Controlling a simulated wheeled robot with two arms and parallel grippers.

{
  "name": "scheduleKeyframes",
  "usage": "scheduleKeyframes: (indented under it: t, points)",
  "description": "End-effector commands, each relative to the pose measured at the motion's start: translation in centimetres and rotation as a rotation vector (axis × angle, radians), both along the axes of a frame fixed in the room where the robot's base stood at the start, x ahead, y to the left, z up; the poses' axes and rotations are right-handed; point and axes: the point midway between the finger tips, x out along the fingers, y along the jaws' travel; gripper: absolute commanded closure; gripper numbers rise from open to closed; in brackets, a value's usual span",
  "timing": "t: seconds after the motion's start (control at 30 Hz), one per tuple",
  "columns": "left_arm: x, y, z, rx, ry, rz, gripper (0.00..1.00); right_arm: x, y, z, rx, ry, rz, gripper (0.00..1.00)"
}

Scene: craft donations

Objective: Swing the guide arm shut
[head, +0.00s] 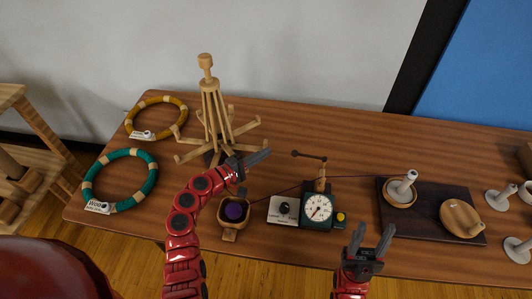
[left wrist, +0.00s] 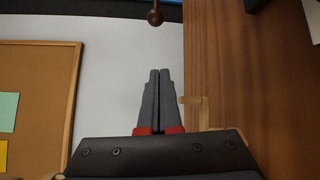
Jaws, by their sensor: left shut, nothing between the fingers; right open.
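The guide arm (head: 310,156) is a thin dark rod with a ball at its left end, above the dark green counter box (head: 318,210) with a white dial. In the left wrist view, a brown ball on a short rod (left wrist: 155,16), apparently its end, shows at the top, beyond my fingertips. My left gripper (head: 264,154) is shut and empty, its tips pointing right, a little left of the ball and apart from it. My right gripper (head: 371,237) is open and empty at the table's front edge, right of the counter box.
The wooden rack with pegs (head: 213,110) stands close behind my left gripper. A purple yarn ball (head: 234,210) sits in a wooden holder; its strand runs past the counter to a white spool (head: 404,184) on a dark board (head: 430,228). Yarn rings (head: 152,176) lie left.

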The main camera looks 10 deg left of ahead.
Motion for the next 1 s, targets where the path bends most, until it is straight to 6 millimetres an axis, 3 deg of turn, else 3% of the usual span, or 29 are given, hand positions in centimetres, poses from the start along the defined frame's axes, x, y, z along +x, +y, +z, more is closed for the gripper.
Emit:
scheduleKeyframes:
  t: [0.1,0.4,0.7,1.0]
  points:
    - [1.8,-1.9,0.1,0.000,0.002,-0.004,1.00,0.0,0.0,0.9,0.000,0.000,0.000,0.50]
    - [5.4,-5.1,-0.2,0.000,0.000,-0.003,1.00,0.0,0.0,1.7,0.000,0.000,0.000,0.50]
    - [2.2,-6.4,0.3,0.001,0.002,0.001,1.00,0.0,0.0,3.8,0.000,0.000,0.000,0.50]
    - [1.8,-6.6,0.3,0.001,0.001,0.002,1.00,0.0,0.0,3.9,0.000,0.000,0.000,0.50]
